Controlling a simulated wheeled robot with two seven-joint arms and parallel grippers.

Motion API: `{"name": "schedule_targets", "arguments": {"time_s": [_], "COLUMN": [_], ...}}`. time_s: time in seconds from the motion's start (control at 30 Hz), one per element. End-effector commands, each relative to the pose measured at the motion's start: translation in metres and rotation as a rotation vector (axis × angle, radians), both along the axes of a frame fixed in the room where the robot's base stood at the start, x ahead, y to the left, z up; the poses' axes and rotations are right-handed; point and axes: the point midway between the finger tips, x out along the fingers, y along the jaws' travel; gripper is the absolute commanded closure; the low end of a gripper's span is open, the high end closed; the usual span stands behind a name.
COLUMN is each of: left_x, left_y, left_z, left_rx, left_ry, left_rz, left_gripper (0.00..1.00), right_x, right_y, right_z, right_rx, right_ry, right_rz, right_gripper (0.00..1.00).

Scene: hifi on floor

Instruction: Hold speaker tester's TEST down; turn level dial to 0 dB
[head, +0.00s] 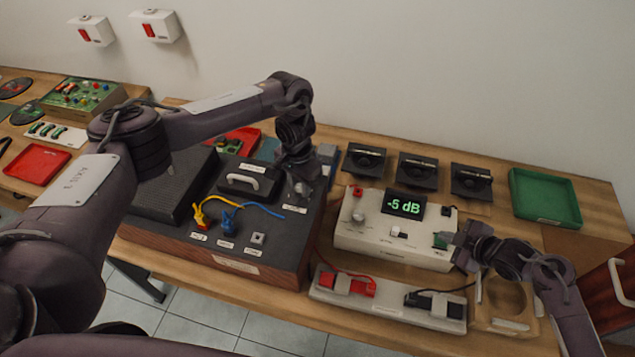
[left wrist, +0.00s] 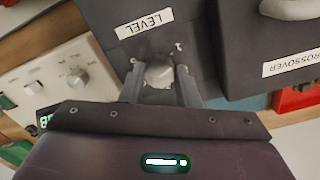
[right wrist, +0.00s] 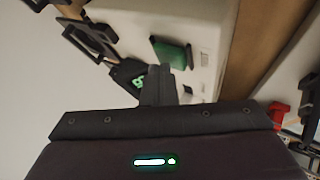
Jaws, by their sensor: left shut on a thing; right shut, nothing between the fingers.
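The dark speaker unit (head: 200,240) has a LEVEL label, which shows in the left wrist view (left wrist: 144,27). My left gripper (head: 300,190) is shut on the grey level dial (left wrist: 158,74), with one finger on each side of it. The cream speaker tester (head: 375,243) has a display (head: 404,204) reading -5 dB. Its green button (head: 440,241), which also shows in the right wrist view (right wrist: 172,52), is at the right end of its top. My right gripper (head: 455,239) is shut and empty, its tips right beside this button. I cannot tell whether they press it.
A rail with red (head: 346,283) and black (head: 434,304) clips lies in front of the tester. Several black blocks (head: 417,172) and a green tray (head: 545,198) stand behind. Yellow and blue leads (head: 245,205) cross the speaker unit's top. My left arm spans the left side.

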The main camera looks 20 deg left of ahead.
Motion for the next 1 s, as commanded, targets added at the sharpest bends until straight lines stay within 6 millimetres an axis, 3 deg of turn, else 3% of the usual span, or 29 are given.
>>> {"name": "schedule_targets", "arguments": {"time_s": [1.0], "left_x": [0.0014], "left_y": [0.0004], "left_z": [0.0008], "left_rx": [-0.001], "left_ry": [-0.002], "left_rz": [-0.951], "left_gripper": [0.94], "right_x": [-0.0006], "right_y": [-0.0002], "right_z": [-0.0007], "right_rx": [-0.001], "right_ry": [0.002], "right_rz": [0.001], "right_gripper": [1.0]}}
